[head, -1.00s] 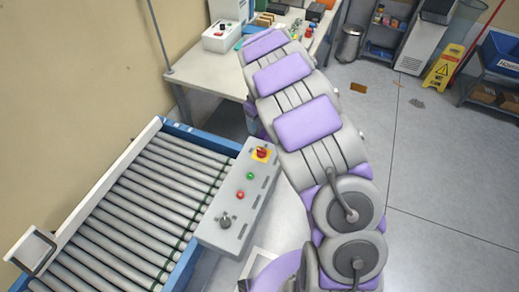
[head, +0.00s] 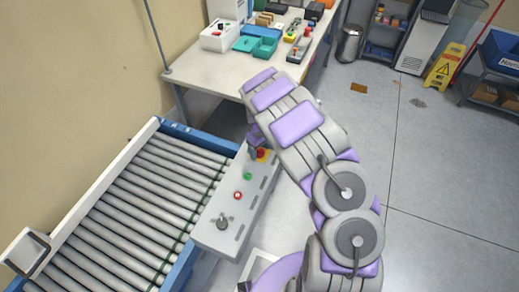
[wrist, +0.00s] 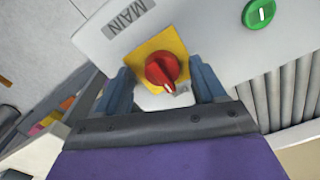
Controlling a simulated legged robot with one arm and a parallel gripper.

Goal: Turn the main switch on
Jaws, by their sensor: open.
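The main switch is a red rotary knob (wrist: 162,70) on a yellow square plate (wrist: 148,52), beside a "MAIN" label (wrist: 125,17) in the wrist view. A white mark on the knob points toward the lower right, near a small grey label. My gripper (wrist: 162,82) is open, with one finger on each side of the knob. I cannot tell whether the fingers touch it. In the head view the yellow plate (head: 263,155) is partly hidden by my gripper (head: 256,152) at the far end of the grey control panel (head: 215,238).
A green button (head: 247,176), a red button (head: 238,195) and a dark selector knob (head: 222,223) sit on the same panel. The roller conveyor (head: 140,205) runs along its left. A worktable (head: 205,75) with bins and tools stands behind.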

